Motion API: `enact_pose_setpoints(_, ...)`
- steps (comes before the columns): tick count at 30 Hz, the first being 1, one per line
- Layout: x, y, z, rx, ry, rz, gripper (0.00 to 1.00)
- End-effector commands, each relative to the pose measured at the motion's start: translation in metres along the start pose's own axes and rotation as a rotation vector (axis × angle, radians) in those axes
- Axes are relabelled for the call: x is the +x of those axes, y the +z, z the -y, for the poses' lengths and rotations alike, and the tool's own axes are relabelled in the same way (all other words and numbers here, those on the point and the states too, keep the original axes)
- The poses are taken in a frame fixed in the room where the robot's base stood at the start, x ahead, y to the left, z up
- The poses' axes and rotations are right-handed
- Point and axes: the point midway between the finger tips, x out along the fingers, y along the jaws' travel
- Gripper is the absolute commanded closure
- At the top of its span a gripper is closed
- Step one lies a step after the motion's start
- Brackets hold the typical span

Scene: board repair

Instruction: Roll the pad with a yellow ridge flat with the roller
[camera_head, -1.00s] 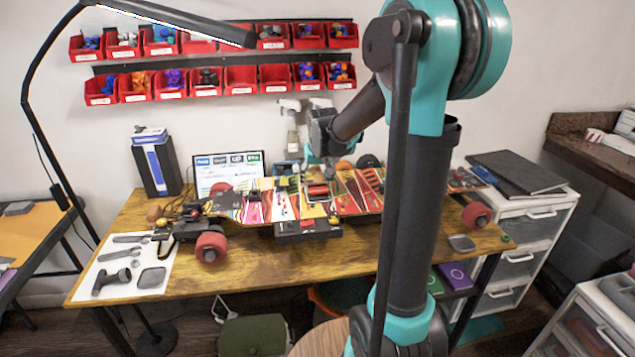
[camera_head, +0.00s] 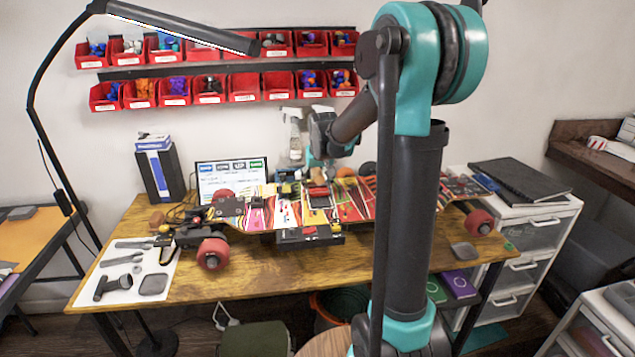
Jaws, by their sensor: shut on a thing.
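The long board (camera_head: 262,211) lies across the table, covered in bright multicoloured strips and pads. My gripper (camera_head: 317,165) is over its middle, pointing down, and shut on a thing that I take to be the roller. Its fingers and the held thing are small and partly lost against the clutter. A red and black block (camera_head: 319,195) shows on the board just below my gripper. The pad with a yellow ridge cannot be told apart from the other coloured strips at this size, nor can contact with it.
Red wheels stick out at the board's left (camera_head: 213,253) and right (camera_head: 479,221). A white mat (camera_head: 121,280) with grey tools lies at the table's left. A spray bottle (camera_head: 295,140) and a screen (camera_head: 231,180) stand behind. The table's front strip is mostly clear.

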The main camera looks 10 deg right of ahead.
Motion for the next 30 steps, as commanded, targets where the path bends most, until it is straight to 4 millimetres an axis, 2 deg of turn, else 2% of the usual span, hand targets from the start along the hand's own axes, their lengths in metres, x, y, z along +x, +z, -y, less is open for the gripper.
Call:
enact_pose_setpoints(9,-0.009,0.019,0.0,0.0,0.001,0.001,0.61)
enact_pose_setpoints(20,-0.014,0.029,0.0,0.0,0.0,0.001,0.61)
enact_pose_setpoints(30,-0.02,0.049,0.0,0.0,0.0,0.001,0.61)
